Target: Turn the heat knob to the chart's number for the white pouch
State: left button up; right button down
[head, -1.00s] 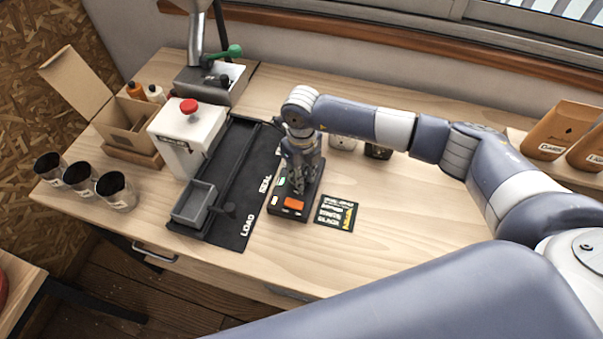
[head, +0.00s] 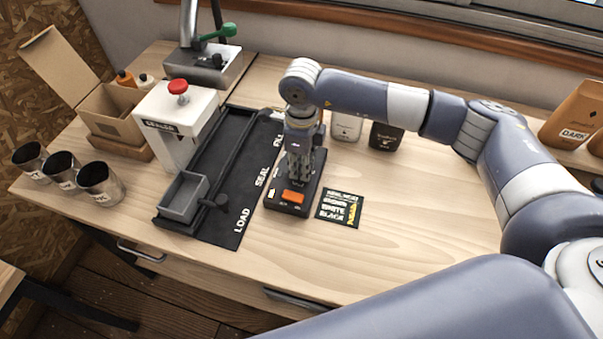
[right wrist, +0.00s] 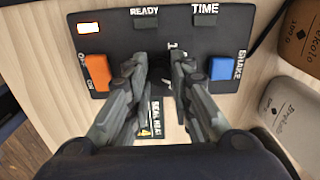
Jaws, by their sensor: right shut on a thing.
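The black control box (head: 276,204) stands on the bench beside the black mat. My right gripper (right wrist: 160,66) points down over the box, shut on the heat knob. The fingers mostly hide the knob; its pointer cannot be read. The gripper also shows in the head view (head: 298,178). The chart card (head: 340,209) lies right of the box, its numbers too small to read. A white pouch (head: 346,126) stands behind. My left gripper is out of view.
A dark pouch (head: 385,136) stands beside the white one. Left are the black mat (head: 228,180), a grey tray (head: 184,197), the sealer (head: 172,125) with its red button, and metal cups (head: 98,184). Bench right of the chart is clear.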

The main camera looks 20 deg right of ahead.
jog(key=n+b, duration=0.2)
jog(key=b, duration=0.1)
jog(key=n+b, duration=0.1)
jog(key=n, duration=0.1)
jog(key=shift+f+b, duration=0.25)
jog(key=shift+b, duration=0.15)
jog(key=shift+r+n+b, duration=0.2)
jog(key=shift+n+b, duration=0.6)
jog(key=shift+b, duration=0.1)
jog(key=c, duration=1.4)
grip_release()
jog(key=shift+o, duration=0.2)
jog(key=shift+r, duration=0.1)
notch_tip(320, 180, up, 12)
